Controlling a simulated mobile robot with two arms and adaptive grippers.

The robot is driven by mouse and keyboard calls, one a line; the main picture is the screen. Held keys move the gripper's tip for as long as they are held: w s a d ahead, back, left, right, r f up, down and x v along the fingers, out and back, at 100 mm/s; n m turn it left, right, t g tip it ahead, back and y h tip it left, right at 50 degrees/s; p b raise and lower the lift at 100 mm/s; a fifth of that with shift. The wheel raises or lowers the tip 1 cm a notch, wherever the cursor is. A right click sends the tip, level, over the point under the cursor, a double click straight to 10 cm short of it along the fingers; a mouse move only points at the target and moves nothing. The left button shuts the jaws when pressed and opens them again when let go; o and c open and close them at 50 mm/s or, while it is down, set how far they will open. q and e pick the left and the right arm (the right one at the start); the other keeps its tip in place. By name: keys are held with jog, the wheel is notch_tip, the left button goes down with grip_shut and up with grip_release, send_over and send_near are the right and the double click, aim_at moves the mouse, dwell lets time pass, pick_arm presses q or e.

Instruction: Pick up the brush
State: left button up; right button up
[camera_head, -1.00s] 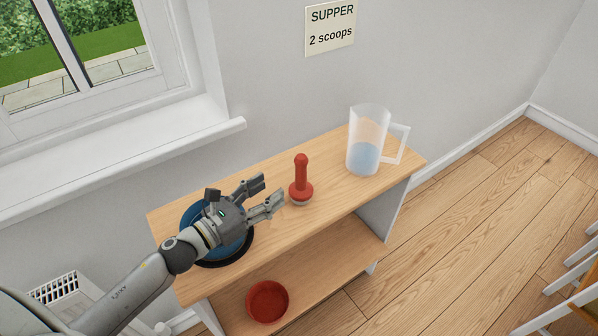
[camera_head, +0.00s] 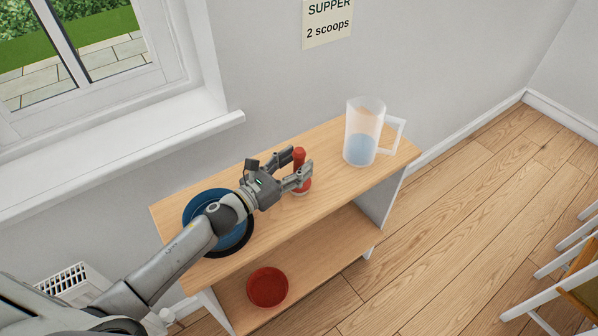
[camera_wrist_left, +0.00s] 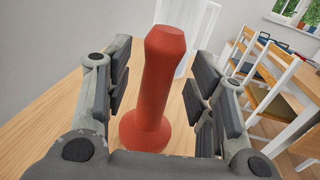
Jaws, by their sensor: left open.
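The brush (camera_head: 299,158) is red, with an upright handle on a wider round base, and stands on the wooden shelf top. In the left wrist view the brush (camera_wrist_left: 160,85) stands between the two fingers, with a visible gap on each side. My left gripper (camera_head: 293,168) is open around the handle, and its fingers hide part of the brush in the head view. The left gripper also shows in the left wrist view (camera_wrist_left: 160,95), fingers apart. My right gripper is not in view.
A clear jug (camera_head: 362,135) with blue contents stands right of the brush. A blue bowl (camera_head: 192,213) on a dark base sits under my left arm. A red bowl (camera_head: 268,288) is on the lower shelf. The wall (camera_head: 270,70) is close behind the shelf unit.

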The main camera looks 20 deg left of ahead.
pick_arm(q)
jog(key=shift+x, duration=0.9)
jog(key=shift+f, duration=0.1)
grip_shut()
